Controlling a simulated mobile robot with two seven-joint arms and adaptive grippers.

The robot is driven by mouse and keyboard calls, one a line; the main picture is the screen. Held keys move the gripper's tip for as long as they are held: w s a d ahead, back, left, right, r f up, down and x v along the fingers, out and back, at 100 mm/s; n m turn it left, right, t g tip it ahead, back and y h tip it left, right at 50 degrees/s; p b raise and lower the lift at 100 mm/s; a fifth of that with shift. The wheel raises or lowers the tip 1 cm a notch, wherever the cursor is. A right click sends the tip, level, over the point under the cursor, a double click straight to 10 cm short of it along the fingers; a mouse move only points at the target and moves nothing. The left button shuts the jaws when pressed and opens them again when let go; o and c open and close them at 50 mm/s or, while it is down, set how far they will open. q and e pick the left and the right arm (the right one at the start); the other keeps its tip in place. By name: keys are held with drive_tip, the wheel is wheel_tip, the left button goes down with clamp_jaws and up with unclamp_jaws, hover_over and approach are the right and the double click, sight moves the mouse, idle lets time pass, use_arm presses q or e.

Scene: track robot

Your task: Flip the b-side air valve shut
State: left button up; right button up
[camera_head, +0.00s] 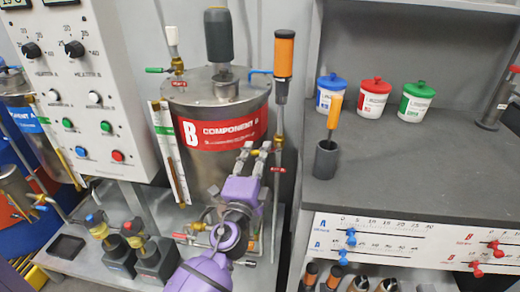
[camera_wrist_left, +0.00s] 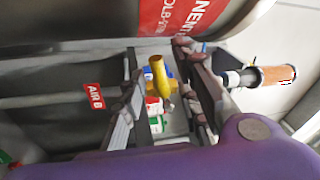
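The b-side air valve has a yellow lever (camera_head: 255,152) on the thin vertical pipe right of the steel B tank (camera_head: 205,165). Its red AIR B tag (camera_wrist_left: 95,97) hangs on that pipe below the lever and also shows in the head view (camera_head: 278,170). In the left wrist view the yellow lever (camera_wrist_left: 158,75) sticks out roughly crosswise to the pipe, towards the tank. My purple left gripper (camera_head: 257,152) is open, its fingers on either side of the lever; I cannot tell whether either touches it. My right gripper is not in view.
An orange-handled tool (camera_head: 284,53) and a blue lever (camera_head: 260,72) stand above the valve. The tank is close on the left. A grey counter (camera_head: 420,160) on the right holds a cup (camera_head: 326,160) and lidded jars (camera_head: 376,98). Pumps (camera_head: 156,260) stand at lower left.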

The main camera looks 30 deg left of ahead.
use_arm(q)
drive_tip(key=shift+x, duration=0.85)
clamp_jaws()
